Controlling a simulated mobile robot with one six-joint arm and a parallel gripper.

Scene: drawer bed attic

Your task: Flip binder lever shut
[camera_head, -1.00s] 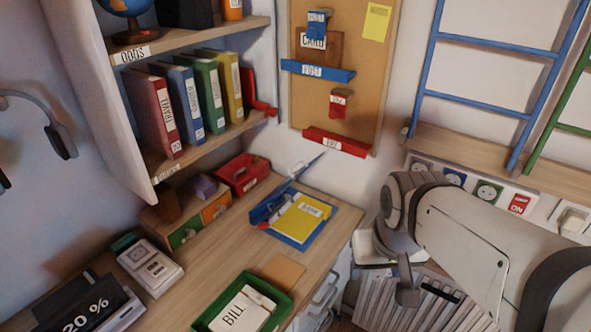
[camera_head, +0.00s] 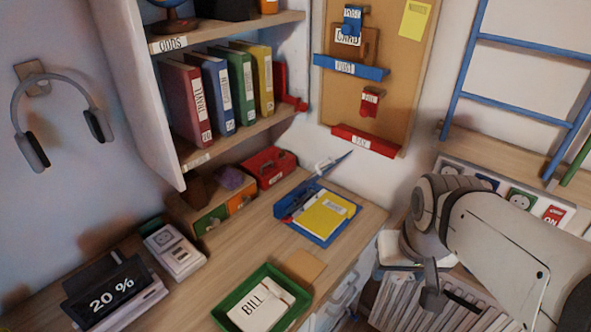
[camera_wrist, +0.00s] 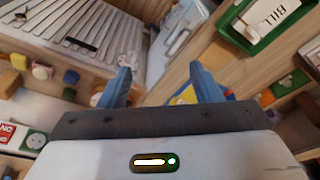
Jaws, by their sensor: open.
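A blue binder (camera_head: 346,229) lies on the desk near its right edge, with a yellow labelled sheet (camera_head: 326,214) on it.
A green tray (camera_head: 221,314) with a BILL paper stands at the desk's front. A red box (camera_head: 268,166) stands behind the binder. Shelved binders (camera_head: 222,92) are above left. A blue ledge (camera_head: 350,67) and red ledge (camera_head: 364,141) jut from the corkboard. Bare desk lies left of the binder.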

